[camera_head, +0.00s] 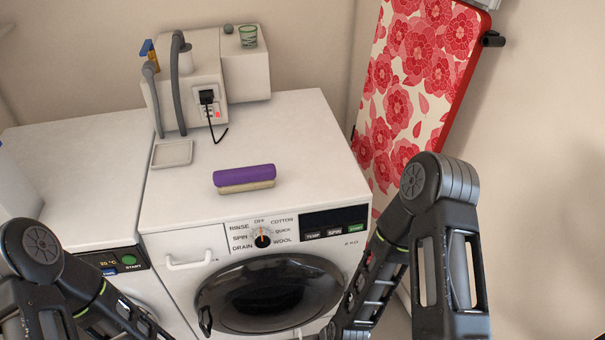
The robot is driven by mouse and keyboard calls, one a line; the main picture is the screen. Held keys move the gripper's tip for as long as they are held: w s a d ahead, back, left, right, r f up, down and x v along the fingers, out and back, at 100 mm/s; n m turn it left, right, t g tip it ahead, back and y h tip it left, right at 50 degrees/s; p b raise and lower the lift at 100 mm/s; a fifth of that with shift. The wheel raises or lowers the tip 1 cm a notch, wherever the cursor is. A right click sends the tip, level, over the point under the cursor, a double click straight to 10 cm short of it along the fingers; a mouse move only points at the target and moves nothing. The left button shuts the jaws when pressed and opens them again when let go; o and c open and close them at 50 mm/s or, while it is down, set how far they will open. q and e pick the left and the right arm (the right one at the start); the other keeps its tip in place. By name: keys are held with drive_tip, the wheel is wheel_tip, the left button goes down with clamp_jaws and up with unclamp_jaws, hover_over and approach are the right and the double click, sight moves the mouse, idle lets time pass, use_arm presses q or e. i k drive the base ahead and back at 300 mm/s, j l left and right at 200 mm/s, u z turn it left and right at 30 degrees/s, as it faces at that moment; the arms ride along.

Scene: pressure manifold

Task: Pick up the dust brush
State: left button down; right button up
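The dust brush (244,176) has a purple back and pale bristles below. It lies on top of the washing machine (300,130), near the front edge above the control panel, with its long side roughly along that edge. My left arm comes in at the lower left and my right arm at the lower right. Both grippers are outside the picture or hidden at its bottom edge, so their fingers do not show. Nothing touches the brush.
A small square dish (172,154) sits behind and left of the brush. A white box unit (192,85) with grey hoses and a black plug stands at the back. A floral ironing board (415,75) leans at the right. The top right of the machine is clear.

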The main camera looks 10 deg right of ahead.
sight(258, 176)
drive_tip(key=j+z, duration=0.1)
drive_tip(key=z, duration=1.8)
drive_tip(key=k+j, duration=0.45)
drive_tip(key=j, duration=0.25)
